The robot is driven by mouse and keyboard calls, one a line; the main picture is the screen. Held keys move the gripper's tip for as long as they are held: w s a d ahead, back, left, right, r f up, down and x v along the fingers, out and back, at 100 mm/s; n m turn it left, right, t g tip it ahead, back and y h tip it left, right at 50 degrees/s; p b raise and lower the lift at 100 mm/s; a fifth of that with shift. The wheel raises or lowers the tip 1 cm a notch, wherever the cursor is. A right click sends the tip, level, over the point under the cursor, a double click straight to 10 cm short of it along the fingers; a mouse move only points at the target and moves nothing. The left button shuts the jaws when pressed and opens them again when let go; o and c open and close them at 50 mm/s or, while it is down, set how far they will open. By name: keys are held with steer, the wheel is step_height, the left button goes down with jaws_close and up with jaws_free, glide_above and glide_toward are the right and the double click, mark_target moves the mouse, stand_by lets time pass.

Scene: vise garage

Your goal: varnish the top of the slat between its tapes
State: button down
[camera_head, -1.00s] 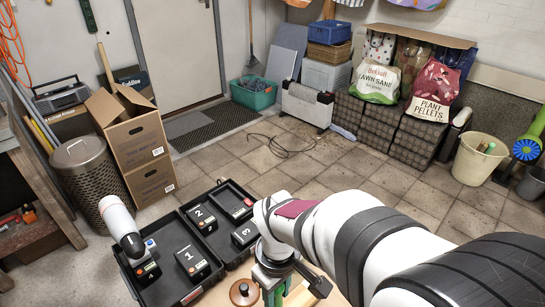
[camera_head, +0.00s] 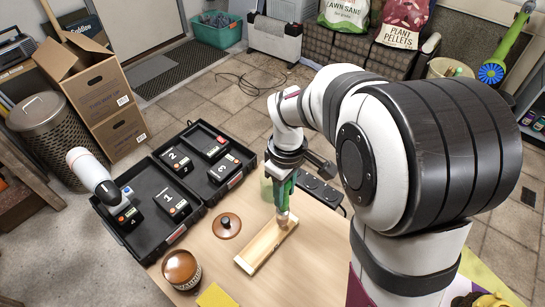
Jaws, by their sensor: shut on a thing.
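The slat (camera_head: 262,250) is a narrow pale wooden piece lying at a slant on the light wood table (camera_head: 305,275). Its tapes are too small to make out. My gripper (camera_head: 284,172) is above the slat's far end and shut on a green-handled brush (camera_head: 286,193). The brush points down, and its tip is at or just over the slat's far end; contact is unclear. An open brown jar (camera_head: 181,270), apparently the varnish, stands at the table's front left. A round brown lid with a dark knob (camera_head: 227,225) lies between the jar and the slat.
A black open case (camera_head: 152,213) with numbered black blocks lies to the left. A pale green container (camera_head: 267,190) stands behind the brush. A black power strip (camera_head: 318,188) is right of my gripper. A yellow piece (camera_head: 216,296) lies at the front edge.

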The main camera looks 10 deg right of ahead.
steer(key=shift+s+a, duration=4.45)
steer(key=shift+a, duration=0.75)
step_height(320, 180, up, 6)
steer(key=shift+r, duration=0.25)
stand_by(1.3)
stand_by(0.5)
